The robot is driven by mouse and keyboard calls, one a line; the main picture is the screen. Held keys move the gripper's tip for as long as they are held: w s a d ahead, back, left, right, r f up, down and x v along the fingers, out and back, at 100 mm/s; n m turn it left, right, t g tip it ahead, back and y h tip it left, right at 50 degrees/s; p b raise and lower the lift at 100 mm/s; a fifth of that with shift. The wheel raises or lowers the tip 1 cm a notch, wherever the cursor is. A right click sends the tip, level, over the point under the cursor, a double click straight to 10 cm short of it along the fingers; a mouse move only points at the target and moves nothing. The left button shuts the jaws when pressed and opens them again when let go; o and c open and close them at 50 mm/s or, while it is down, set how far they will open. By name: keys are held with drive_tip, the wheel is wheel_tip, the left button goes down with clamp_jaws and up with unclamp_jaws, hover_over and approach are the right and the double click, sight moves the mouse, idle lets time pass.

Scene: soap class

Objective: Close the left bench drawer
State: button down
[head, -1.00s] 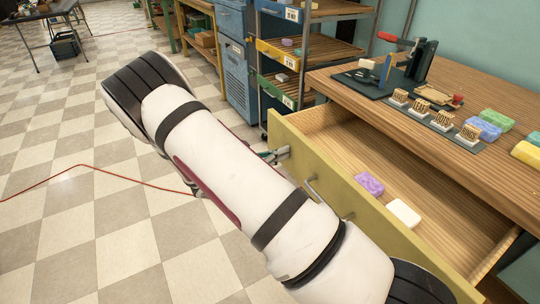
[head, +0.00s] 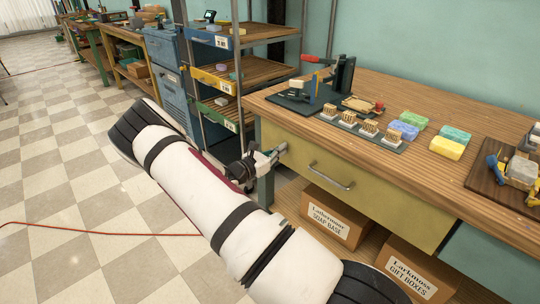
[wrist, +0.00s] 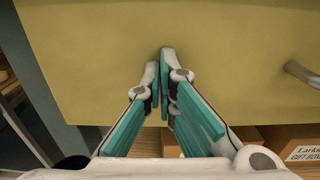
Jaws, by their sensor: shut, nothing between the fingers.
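The left bench drawer (head: 362,188) has a yellow front with a metal bar handle (head: 331,176). In the head view the front sits flush under the wooden bench top (head: 400,105), and its inside is hidden. My gripper (head: 277,152) is at the upper left part of the drawer front, left of the handle. In the wrist view my gripper (wrist: 163,78) has its teal fingers together and empty, with the tips at the yellow front (wrist: 235,70). The handle shows at the right edge there (wrist: 303,74). Whether the tips touch the front is hard to tell.
Cardboard boxes (head: 335,218) (head: 412,272) stand on the shelf below the drawer. Soap bars (head: 446,148), stamps and a press (head: 335,80) stand on the bench top. A shelf rack (head: 225,85) is behind to the left. A red cable (head: 100,231) crosses the open tiled floor.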

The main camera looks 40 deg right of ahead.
drive_tip(key=shift+d, duration=0.55)
drive_tip(key=shift+d+r, duration=0.1)
drive_tip(key=a+p, duration=0.2)
drive_tip(key=a, duration=1.2)
drive_tip(key=shift+a, duration=0.25)
